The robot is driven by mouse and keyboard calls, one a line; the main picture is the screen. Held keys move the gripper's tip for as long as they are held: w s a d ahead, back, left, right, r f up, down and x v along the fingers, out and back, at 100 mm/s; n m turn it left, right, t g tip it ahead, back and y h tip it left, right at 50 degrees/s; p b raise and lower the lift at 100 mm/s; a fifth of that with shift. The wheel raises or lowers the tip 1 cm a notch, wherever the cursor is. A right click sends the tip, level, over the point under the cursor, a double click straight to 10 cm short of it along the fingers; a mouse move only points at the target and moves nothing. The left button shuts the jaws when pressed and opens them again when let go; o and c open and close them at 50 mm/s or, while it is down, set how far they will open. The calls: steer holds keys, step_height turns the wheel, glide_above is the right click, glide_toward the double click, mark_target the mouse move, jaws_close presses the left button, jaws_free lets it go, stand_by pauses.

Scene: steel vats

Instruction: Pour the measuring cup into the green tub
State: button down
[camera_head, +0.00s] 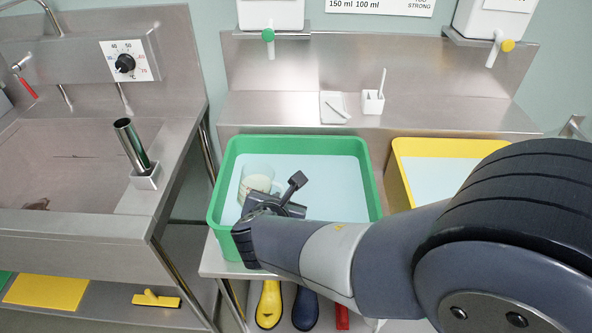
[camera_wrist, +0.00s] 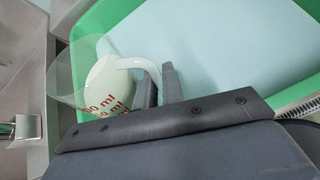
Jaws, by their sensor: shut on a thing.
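The measuring cup (camera_head: 256,181) is a clear cup with whitish contents, at the left part of the green tub (camera_head: 296,146) in the head view. In the wrist view the cup (camera_wrist: 92,72) shows red ml marks and a pale handle. My gripper (camera_wrist: 158,84) is shut on that handle. In the head view my gripper (camera_head: 280,200) is over the tub, right beside the cup. The cup looks tilted in the wrist view, but its exact tilt is hard to tell. The tub holds pale blue liquid or has a pale blue floor. My arm hides the tub's front right.
A yellow tub (camera_head: 398,160) stands to the right, partly behind my arm. A steel sink (camera_head: 60,215) is at the left, with a steel tube (camera_head: 130,143) in a holder.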

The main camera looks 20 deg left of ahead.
steer(key=shift+w+d+r+m+g+y+p, duration=0.4)
steer(key=shift+g+p, duration=0.3)
steer(key=shift+p, duration=0.7)
steer(key=shift+w+f+g, duration=0.2)
steer(key=shift+f+g, duration=0.2)
steer(key=shift+w+d+f+m+y+p, duration=0.3)
steer(key=shift+y+p, duration=0.1)
steer(key=shift+p, duration=0.25)
steer(key=shift+s+r+m+g+y+p, duration=0.1)
steer(key=shift+r+m+g+y+p, duration=0.3)
steer(key=shift+g+p, duration=1)
steer(key=shift+s+a+r+y+p, duration=0.1)
steer(key=shift+a+r+y+p, duration=0.15)
steer(key=shift+y+p, duration=0.7)
steer(key=shift+s+f+m+g+p, duration=0.1)
steer(key=shift+f+m+g+p, duration=0.2)
steer(key=shift+f+g+p, duration=0.3)
steer(key=shift+s+r+m+g+y+p, duration=0.15)
steer(key=shift+r+g+y+p, duration=0.2)
steer(key=shift+p, duration=0.35)
steer(key=shift+w+r+m+g+y+p, duration=0.15)
steer(key=shift+y+p, duration=0.25)
steer(key=shift+p, duration=0.3)
steer(key=shift+w+d+r+g+y+p, duration=0.1)
steer(key=shift+w+r+g+y+p, duration=0.15)
steer(key=shift+p, duration=0.75)
